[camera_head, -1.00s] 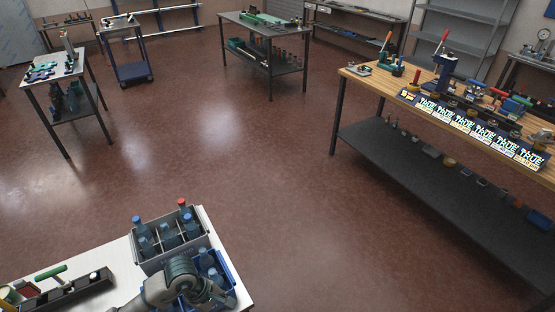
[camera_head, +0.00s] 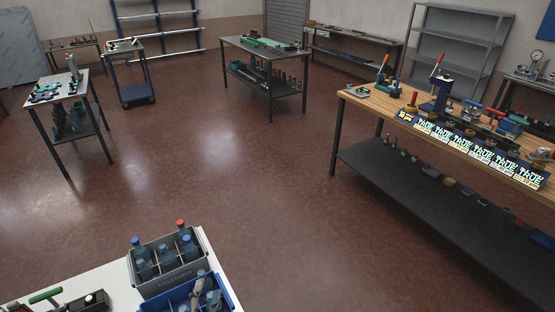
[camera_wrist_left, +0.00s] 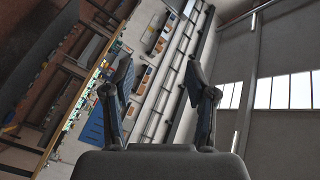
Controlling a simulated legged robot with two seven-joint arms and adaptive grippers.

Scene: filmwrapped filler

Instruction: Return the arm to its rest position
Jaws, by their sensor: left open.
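My left gripper (camera_wrist_left: 158,78) shows in the left wrist view with its two dark fingers spread apart and nothing between them. It points out across the room, with shelving and bright windows tilted far behind it. In the head view I cannot clearly make out the left gripper near the crates at the bottom. My right gripper is in neither view.
A grey crate (camera_head: 172,278) of bottles with blue and red caps stands on the white table (camera_head: 85,285). A blue crate (camera_head: 160,304) with bottles is in front of it. A green-handled tool (camera_head: 46,296) lies left. Open floor separates this from a wooden workbench (camera_head: 385,103).

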